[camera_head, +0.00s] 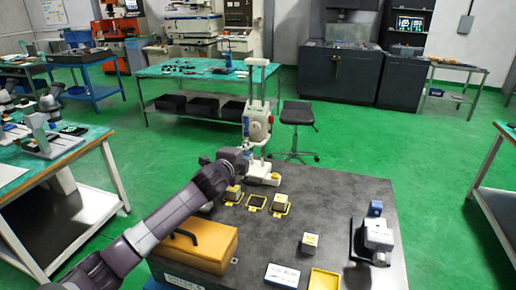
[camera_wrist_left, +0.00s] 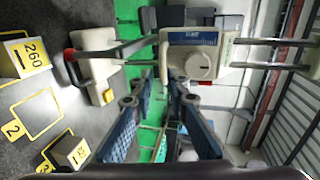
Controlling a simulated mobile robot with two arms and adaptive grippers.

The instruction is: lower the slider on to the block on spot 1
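The slider (camera_head: 257,125), a pale housing with a round dial, sits high on an upright column above a white base. It also shows in the left wrist view (camera_wrist_left: 200,62). My right gripper is not in view.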

